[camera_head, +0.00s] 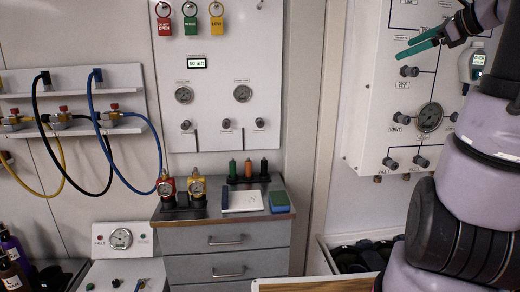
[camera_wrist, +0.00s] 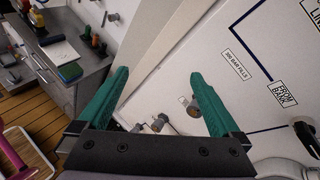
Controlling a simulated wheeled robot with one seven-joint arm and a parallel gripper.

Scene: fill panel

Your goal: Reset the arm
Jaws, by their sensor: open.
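My gripper (camera_head: 421,43) is raised at the upper right in the head view, in front of the fill panel (camera_head: 369,115). Its two green fingers point left. In the wrist view my gripper (camera_wrist: 165,96) shows its green fingers wide apart with nothing between them. Beyond the fingers is the white panel (camera_wrist: 195,60) with knobs (camera_wrist: 158,122) and printed labels. My arm runs down the right side of the head view and hides part of the panel.
A grey drawer cabinet (camera_head: 225,235) carries two gauge regulators (camera_head: 197,190), a notepad (camera_head: 242,200) and a blue-green block (camera_head: 280,202). A pressure gauge (camera_head: 429,117) and several knobs stick out of the fill panel near my arm. Hoses (camera_head: 93,110) hang at the left.

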